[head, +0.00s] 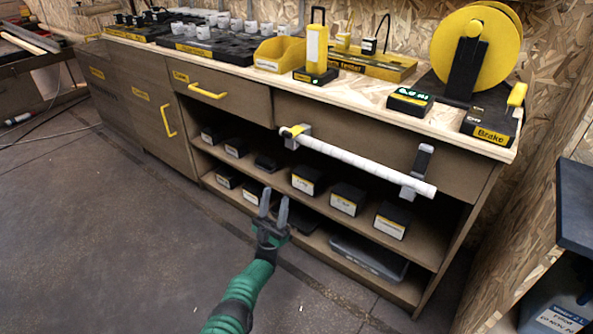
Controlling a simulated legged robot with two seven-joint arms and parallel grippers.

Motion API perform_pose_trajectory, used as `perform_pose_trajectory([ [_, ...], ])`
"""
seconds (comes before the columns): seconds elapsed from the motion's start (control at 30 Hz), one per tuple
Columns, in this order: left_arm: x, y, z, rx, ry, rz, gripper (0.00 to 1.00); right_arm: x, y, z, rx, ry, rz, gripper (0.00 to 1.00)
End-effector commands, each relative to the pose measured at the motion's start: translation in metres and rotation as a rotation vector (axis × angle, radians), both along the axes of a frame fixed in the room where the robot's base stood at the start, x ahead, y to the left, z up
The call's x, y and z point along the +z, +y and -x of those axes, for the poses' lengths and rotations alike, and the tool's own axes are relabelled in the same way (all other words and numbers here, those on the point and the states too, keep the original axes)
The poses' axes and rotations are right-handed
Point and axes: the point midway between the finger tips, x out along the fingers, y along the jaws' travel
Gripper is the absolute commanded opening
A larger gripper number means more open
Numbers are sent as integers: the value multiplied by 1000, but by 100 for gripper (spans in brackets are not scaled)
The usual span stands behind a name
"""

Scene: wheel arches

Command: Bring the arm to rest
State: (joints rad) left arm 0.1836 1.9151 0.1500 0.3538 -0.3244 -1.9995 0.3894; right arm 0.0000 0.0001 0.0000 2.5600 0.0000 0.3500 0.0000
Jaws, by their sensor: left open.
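My left gripper (273,212) shows at the lower middle of the head view, on a green arm that comes up from the bottom edge. Its two grey fingers point up and are apart, with nothing between them. It is in front of the open shelves of the workbench (340,82). It looks clear of the shelf boards, though its exact distance from them is hard to tell. My right gripper is not in the view.
A white bar (362,165) on brackets juts from the bench front. Black boxes (347,199) stand on the shelves. A yellow reel (470,50) stands on the top. A dark-topped table (576,205) is at the right. The floor (110,240) at left is mostly open.

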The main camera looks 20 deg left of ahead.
Motion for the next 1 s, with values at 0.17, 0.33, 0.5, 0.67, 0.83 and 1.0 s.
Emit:
perform_pose_trajectory([
  [0.17, 10, -3, -20, 5, 57, 3, 49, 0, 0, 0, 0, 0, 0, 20],
  [0.33, 46, -21, -119, 42, 434, -1, 49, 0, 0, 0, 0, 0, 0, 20],
  [0.5, 44, -48, -170, 103, 970, -80, 49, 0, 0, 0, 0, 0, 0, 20],
  [0.67, 9, -60, -112, 163, 1477, -194, 49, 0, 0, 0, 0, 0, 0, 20],
  [0.83, -38, -59, 33, 192, 1960, -310, 49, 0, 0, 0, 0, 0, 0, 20],
  [1.0, -65, -57, 154, 178, 2256, -380, 49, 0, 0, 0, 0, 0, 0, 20],
])
